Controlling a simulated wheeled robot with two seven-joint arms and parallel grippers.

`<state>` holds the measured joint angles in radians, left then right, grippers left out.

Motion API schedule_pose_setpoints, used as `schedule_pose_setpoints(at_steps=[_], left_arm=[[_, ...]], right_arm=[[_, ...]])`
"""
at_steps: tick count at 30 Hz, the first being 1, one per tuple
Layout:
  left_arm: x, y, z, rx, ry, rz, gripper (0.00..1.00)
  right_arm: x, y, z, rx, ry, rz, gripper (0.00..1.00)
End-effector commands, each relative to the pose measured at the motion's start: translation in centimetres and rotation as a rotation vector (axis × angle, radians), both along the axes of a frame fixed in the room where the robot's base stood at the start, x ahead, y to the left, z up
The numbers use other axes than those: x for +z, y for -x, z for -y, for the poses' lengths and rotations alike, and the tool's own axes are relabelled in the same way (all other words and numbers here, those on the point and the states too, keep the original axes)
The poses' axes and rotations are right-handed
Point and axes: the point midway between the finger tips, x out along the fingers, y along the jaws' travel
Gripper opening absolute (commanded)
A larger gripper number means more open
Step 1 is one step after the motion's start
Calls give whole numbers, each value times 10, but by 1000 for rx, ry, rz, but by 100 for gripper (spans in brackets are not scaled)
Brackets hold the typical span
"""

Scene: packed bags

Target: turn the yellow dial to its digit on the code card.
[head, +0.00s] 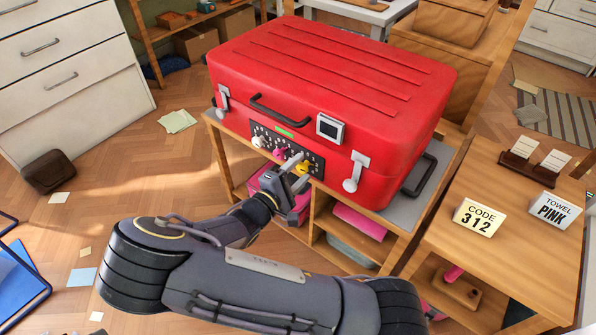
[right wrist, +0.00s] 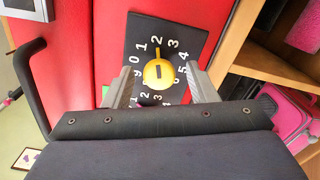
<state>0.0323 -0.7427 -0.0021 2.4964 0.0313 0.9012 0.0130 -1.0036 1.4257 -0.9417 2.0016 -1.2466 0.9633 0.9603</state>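The red suitcase (head: 330,85) lies shut on a stand, with a black dial panel (head: 285,145) on its front. The yellow dial (head: 303,168) is at the panel's right end, partly behind my right gripper (head: 293,178). In the right wrist view the yellow dial (right wrist: 158,75) has white digits around it, and its dark mark points up, about at the 2. My right gripper (right wrist: 160,90) is open, its two fingers apart on either side of the dial; I cannot tell whether they touch it. The code card (head: 477,219) reads 312. My left gripper is not in view.
Pink (head: 279,153) and white (head: 258,141) dials sit left of the yellow one. Silver latches (head: 355,172) flank the panel. A "TOWEL PINK" card (head: 552,210) stands on the right wooden table (head: 500,255). Shelves under the suitcase hold folded cloths (head: 360,221).

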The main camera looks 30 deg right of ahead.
Motion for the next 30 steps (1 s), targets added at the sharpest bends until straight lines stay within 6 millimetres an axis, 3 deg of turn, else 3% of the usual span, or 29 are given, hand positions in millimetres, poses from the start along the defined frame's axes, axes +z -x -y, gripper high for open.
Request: schedule_pose_setpoints(at_steps=[8, 21, 30], left_arm=[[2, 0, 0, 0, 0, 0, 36], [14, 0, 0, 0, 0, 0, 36], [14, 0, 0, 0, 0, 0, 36]], right_arm=[[1, 2, -7, 3, 1, 1, 52], [1, 27, -67, 2, 0, 0, 52], [0, 30, -72, -1, 1, 0, 52]])
